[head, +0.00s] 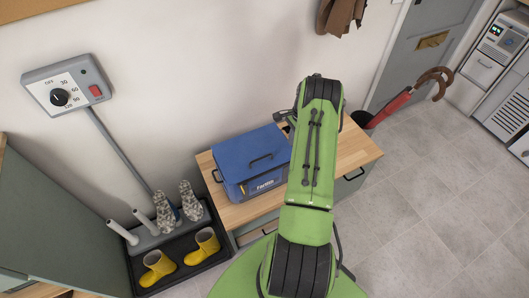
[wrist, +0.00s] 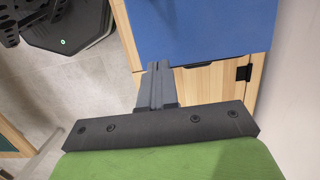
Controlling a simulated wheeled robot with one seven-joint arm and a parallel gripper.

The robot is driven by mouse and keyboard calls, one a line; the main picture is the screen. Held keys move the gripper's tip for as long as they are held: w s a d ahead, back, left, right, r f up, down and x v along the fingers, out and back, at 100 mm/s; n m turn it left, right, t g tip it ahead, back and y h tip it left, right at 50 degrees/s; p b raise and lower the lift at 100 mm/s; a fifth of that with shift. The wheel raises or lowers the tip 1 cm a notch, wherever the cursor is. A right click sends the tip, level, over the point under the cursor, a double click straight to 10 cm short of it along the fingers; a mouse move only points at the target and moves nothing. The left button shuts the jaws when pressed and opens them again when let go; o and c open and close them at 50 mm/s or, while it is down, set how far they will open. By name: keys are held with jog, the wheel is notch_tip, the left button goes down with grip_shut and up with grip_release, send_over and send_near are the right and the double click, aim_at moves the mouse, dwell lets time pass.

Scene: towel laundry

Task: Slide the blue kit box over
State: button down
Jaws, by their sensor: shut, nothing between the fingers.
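The blue kit box (head: 250,159), with dark handles and a white label on its front, sits on a wooden-topped cabinet (head: 240,214). In the head view it stands just left of my green arm, which hides part of the cabinet top. In the wrist view the box (wrist: 205,30) fills the top right. My gripper (wrist: 158,66) is shut and empty, its fingertips close to the box's lower left part in the picture. I cannot tell whether they touch it. In the head view my arm hides the fingers.
A black boot tray (head: 178,275) with yellow boots (head: 158,267) and a boot dryer stands left of the cabinet. A wall timer (head: 66,90) hangs above. A red umbrella (head: 391,107) leans behind the cabinet's right end. Tiled floor at right is clear.

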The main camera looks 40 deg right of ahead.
aim_at(264, 157)
jog(key=w+a, duration=0.1)
jog(key=a, duration=0.3)
jog(key=w+a, duration=0.1)
jog(key=a, duration=0.2)
jog(key=w+a+b, duration=0.1)
jog(key=a, duration=0.3)
jog(key=shift+w+a+r, duration=0.1)
jog(key=shift+w+a, duration=0.15)
jog(key=shift+a, duration=0.05)
jog(key=shift+f+b, duration=0.3)
jog(key=shift+f, duration=0.3)
jog(key=shift+d+f, duration=0.1)
jog(key=shift+f, duration=0.1)
jog(key=shift+s, duration=0.15)
jog(key=shift+s, duration=0.1)
